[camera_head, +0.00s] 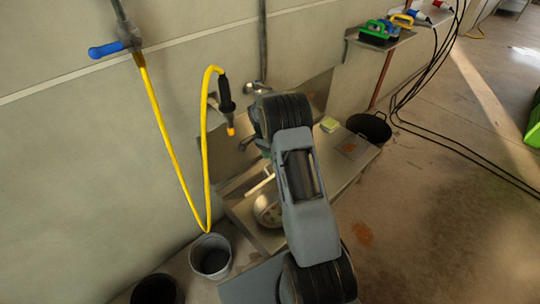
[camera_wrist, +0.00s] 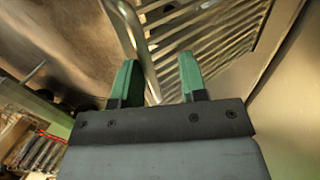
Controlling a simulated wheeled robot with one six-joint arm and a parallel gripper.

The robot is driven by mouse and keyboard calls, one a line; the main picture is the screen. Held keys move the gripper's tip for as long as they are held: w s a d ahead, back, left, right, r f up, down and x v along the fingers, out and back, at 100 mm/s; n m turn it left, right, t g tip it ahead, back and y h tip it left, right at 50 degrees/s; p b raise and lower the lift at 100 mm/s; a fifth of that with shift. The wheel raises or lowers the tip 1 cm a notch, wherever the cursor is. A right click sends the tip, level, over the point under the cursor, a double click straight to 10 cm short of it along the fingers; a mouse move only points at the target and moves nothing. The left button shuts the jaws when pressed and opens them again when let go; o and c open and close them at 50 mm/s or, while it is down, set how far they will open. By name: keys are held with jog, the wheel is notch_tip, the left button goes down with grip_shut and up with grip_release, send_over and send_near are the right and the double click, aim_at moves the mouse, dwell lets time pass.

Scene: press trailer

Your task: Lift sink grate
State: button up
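The sink grate (camera_wrist: 215,40) shows in the wrist view as a row of parallel metal slats with a round bar frame along its left side. My gripper (camera_wrist: 157,78) has two green fingers spread apart, pointing at the grate. The frame bar runs down between the fingers in the picture, nearer the left one; I cannot tell how deep it sits between them. In the head view, the metal sink (camera_head: 238,207) is against the wall, and my arm covers part of it. My gripper and most of the grate are hidden there.
A yellow hose (camera_head: 177,165) hangs on the wall left of the sink. A grey bucket (camera_head: 211,257) stands below it. A black bin (camera_head: 370,127) and a yellow-green sponge (camera_head: 329,125) are to the right.

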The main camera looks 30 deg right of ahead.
jog(key=shift+r, duration=0.15)
jog(key=p+v, duration=0.1)
jog(key=v, duration=0.6)
jog(key=shift+r, duration=0.1)
dwell(0.5)
